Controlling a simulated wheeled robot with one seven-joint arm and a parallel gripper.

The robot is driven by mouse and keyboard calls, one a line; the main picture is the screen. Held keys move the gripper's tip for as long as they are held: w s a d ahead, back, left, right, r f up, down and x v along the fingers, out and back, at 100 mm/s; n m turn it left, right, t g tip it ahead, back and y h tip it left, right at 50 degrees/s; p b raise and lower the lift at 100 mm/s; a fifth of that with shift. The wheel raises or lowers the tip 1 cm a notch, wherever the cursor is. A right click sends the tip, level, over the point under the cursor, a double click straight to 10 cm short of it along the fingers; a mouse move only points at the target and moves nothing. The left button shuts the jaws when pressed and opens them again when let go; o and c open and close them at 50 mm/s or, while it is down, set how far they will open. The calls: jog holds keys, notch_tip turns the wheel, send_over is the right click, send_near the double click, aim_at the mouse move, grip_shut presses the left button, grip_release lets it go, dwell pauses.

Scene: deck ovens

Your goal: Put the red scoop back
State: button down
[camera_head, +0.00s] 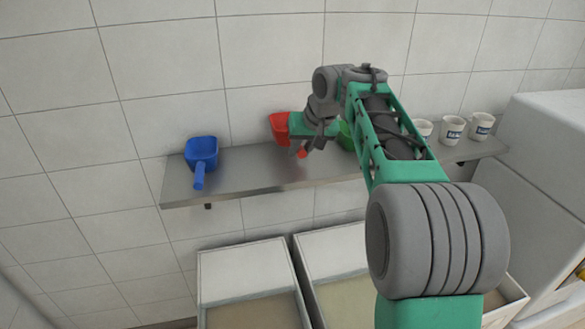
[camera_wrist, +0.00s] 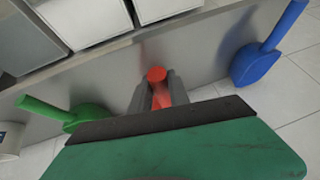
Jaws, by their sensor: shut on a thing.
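The red scoop (camera_head: 278,125) is at the metal wall shelf (camera_head: 235,177), between the blue scoop and the green scoop. My gripper (camera_head: 300,148) is at its handle, and my arm hides part of it. In the wrist view the red handle (camera_wrist: 158,82) stands between the two grey fingers of my gripper (camera_wrist: 160,95), which are shut on it. The scoop's bowl is hidden there behind the gripper body. I cannot tell whether the scoop touches the shelf.
A blue scoop (camera_head: 202,153) lies on the shelf to the left. A green scoop (camera_head: 346,136) is partly hidden behind my arm; it also shows in the wrist view (camera_wrist: 85,116). White mugs (camera_head: 452,129) stand at the shelf's right end. Open bins (camera_head: 245,256) stand below.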

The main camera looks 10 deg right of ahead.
jog(key=f, duration=0.1)
jog(key=a+f, duration=0.1)
jog(key=f, duration=0.1)
jog(key=a+f+p, duration=0.1)
jog(key=shift+w+f, duration=0.25)
jog(key=shift+w, duration=0.05)
jog(key=shift+f, duration=0.45)
jog(key=c, duration=1.2)
grip_release()
jog(key=shift+d, duration=0.1)
jog(key=shift+c, duration=0.2)
